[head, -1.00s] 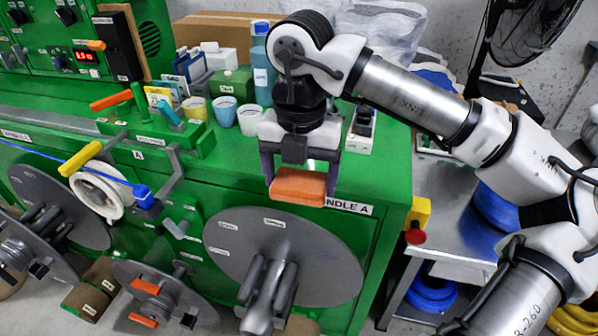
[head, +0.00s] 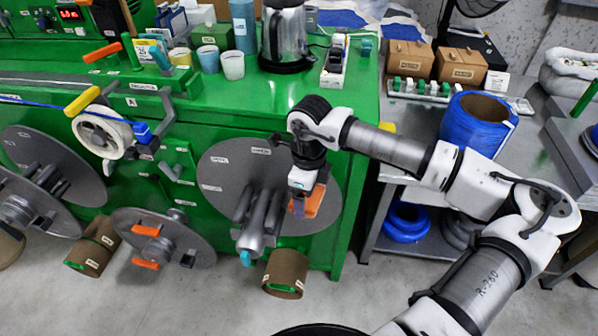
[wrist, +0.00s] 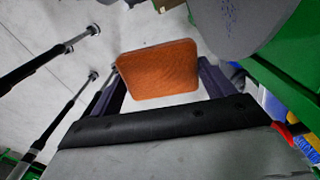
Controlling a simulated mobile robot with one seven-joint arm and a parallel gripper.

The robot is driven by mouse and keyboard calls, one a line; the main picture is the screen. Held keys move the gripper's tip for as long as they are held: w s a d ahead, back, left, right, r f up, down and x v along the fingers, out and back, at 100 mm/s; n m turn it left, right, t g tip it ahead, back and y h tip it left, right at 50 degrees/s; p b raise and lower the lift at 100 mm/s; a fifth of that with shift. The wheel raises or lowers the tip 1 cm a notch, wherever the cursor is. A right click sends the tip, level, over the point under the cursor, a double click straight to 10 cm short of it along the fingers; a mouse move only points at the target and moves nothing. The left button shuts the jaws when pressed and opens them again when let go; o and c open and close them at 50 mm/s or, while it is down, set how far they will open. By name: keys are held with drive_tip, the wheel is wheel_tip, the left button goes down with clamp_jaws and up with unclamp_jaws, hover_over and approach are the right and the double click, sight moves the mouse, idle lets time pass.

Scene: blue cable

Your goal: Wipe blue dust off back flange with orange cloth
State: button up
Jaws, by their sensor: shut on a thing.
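My gripper (head: 305,200) is shut on the orange cloth (head: 315,202), a folded pad. It hangs in front of the right part of the large grey back flange (head: 222,165) on the green machine. In the wrist view the cloth (wrist: 158,72) sits between the finger ends of my gripper (wrist: 158,85), with its broad face showing. The flange (wrist: 240,35) fills the top right there, with dark blue specks (wrist: 232,18) on its face. The cloth looks apart from the flange in that view. Part of the flange is hidden behind my gripper in the head view.
Grey spindle bars (head: 262,205) stick out from the flange's middle. A brown spool (head: 286,272) lies on the floor below. A smaller grey disc (head: 165,240) is at the left. A metal bench (head: 490,150) with a blue coil (head: 478,125) stands right.

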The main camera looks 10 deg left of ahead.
drive_tip(key=w+d+f+n, duration=0.2)
drive_tip(key=d+f+n, duration=0.1)
drive_tip(key=f+n, duration=0.7)
drive_tip(key=w+d+f+n, duration=0.3)
drive_tip(key=f+n, duration=0.7)
drive_tip(key=f, duration=0.7)
drive_tip(key=shift+d, duration=0.7)
drive_tip(key=shift+s, duration=0.1)
